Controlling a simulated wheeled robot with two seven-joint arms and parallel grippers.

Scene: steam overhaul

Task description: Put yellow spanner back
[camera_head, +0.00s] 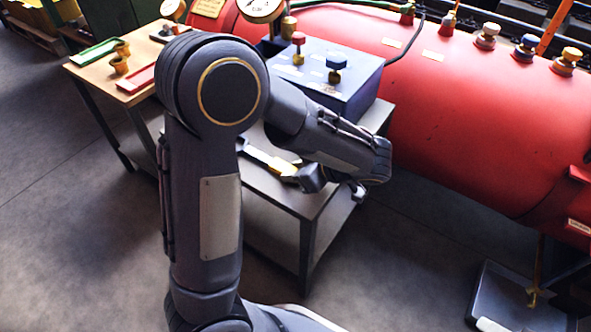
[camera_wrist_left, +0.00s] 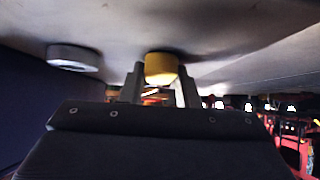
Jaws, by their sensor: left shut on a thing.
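The yellow spanner (camera_head: 270,161) shows in the head view at the near edge of the grey side table (camera_head: 285,191), partly hidden by my left arm. Its yellow handle reaches into my left gripper (camera_head: 309,182). In the left wrist view, the yellow handle (camera_wrist_left: 160,68) sits between the two fingers of the left gripper (camera_wrist_left: 158,87), which is shut on it. I cannot tell whether the spanner touches the table top. My right gripper is not in view.
A blue box (camera_head: 345,87) with red and blue knobs stands on the side table behind my arm. A large red boiler (camera_head: 460,130) fills the right. A wooden bench (camera_head: 90,75) with green and red trays stands at the left.

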